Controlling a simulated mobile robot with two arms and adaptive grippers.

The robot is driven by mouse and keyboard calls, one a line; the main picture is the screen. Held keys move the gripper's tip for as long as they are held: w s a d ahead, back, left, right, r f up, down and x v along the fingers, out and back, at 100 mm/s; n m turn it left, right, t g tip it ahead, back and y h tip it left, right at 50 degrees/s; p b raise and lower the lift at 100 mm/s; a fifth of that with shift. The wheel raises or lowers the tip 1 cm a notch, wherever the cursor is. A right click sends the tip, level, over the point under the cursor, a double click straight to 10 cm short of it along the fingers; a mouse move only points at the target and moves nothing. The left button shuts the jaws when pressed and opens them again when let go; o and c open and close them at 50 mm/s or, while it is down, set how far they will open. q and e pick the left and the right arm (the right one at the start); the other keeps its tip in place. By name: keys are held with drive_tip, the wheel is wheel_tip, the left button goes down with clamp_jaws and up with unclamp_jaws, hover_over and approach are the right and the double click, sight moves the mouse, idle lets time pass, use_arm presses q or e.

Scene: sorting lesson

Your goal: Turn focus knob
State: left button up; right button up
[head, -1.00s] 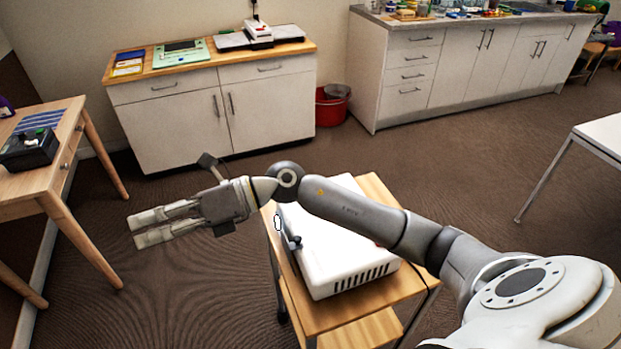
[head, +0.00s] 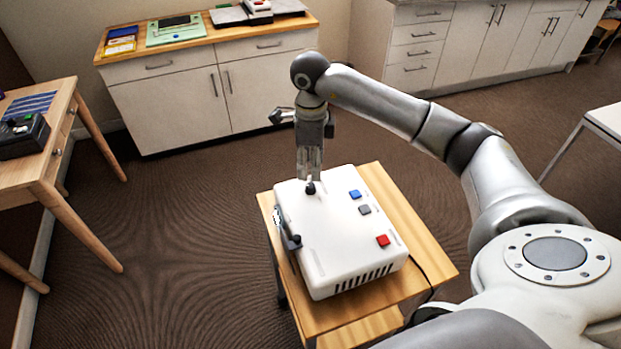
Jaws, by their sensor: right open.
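A white projector-like box (head: 330,235) stands on a small wooden cart. A small black knob (head: 310,189) sits on its top near the far left corner. Another dark knob or lens part (head: 291,241) sticks out on its left side; I cannot tell for sure which one is the focus knob. My right gripper (head: 309,175) points straight down over the top knob, with its fingertips at or just above it. It looks narrow, and contact cannot be made out. My left gripper is not in view.
Blue (head: 355,194), grey (head: 365,209) and red (head: 383,240) buttons are on the box top. The cart top (head: 425,262) has bare wood at the right. A wooden desk (head: 52,150) with a black device (head: 22,137) stands left. White cabinets (head: 170,112) line the back.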

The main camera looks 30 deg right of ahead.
sight(311, 185)
wheel_tip(311, 185, down, 7)
drive_tip(key=shift+r+p, duration=0.1)
drive_tip(key=shift+p, duration=0.5)
clamp_jaws()
drive_tip(key=shift+m+b, duration=0.4)
drive_tip(key=shift+m, duration=1.1)
unclamp_jaws()
